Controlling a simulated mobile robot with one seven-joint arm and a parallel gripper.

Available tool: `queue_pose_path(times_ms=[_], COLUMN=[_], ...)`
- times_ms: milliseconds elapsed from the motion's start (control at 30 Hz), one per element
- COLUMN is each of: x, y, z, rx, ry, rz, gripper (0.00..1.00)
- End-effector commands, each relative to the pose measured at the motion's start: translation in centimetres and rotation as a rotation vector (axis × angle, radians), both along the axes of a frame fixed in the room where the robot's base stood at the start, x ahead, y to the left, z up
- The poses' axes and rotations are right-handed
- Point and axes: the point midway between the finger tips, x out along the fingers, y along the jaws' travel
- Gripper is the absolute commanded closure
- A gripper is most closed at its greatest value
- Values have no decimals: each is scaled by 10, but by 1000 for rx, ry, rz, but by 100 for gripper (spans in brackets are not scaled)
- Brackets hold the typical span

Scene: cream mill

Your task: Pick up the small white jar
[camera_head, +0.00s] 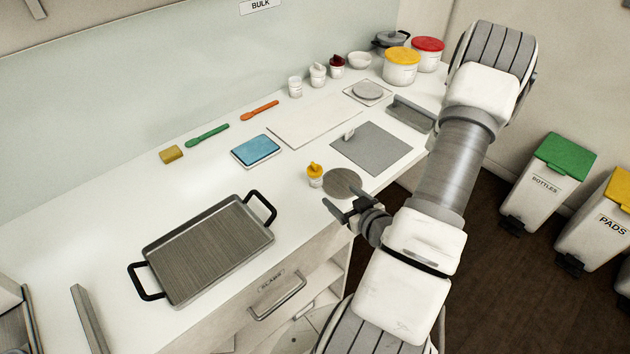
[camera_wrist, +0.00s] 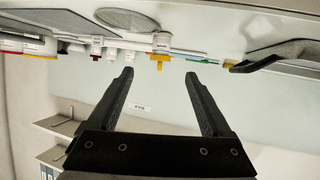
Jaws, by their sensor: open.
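A small plain white jar (camera_head: 295,87) stands upright at the back of the counter, leftmost of a short row. Beside it are a white jar with a pale top (camera_head: 317,75) and one with a dark red top (camera_head: 337,67). A small white jar with a yellow top (camera_head: 315,174) stands nearer the front edge. My gripper (camera_head: 334,206) is open and empty by the front edge, close to the yellow-topped jar. In the wrist view, which is upside down, the yellow-topped jar (camera_wrist: 161,44) shows beyond my open fingers (camera_wrist: 159,75).
A round grey disc (camera_head: 345,183) lies right of the yellow-topped jar. A grey mat (camera_head: 371,148), a blue-topped tray (camera_head: 256,150) and a large handled pan (camera_head: 208,250) lie around it. Large yellow-lidded (camera_head: 401,72) and red-lidded tubs (camera_head: 428,60) stand at the back right.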

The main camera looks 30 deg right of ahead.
Motion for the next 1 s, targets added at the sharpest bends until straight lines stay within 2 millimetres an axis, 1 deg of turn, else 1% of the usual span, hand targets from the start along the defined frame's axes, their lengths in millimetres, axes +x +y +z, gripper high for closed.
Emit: queue_pose_path(times_ms=[33, 67, 100, 167, 200, 600, 1000], x=[8, 14, 22, 33, 32, 42, 49], y=[0, -1, -2, -3, -5, -9, -9], z=[-8, -8, -9, -14, -18, -20, -23], rx=[-2, -1, 0, 0, -3, 2, 1], ry=[-4, -3, -2, -2, -3, -7, -5], rz=[3, 5, 4, 2, 1, 6, 5], gripper=[17, 17, 17, 17, 17, 17, 17])
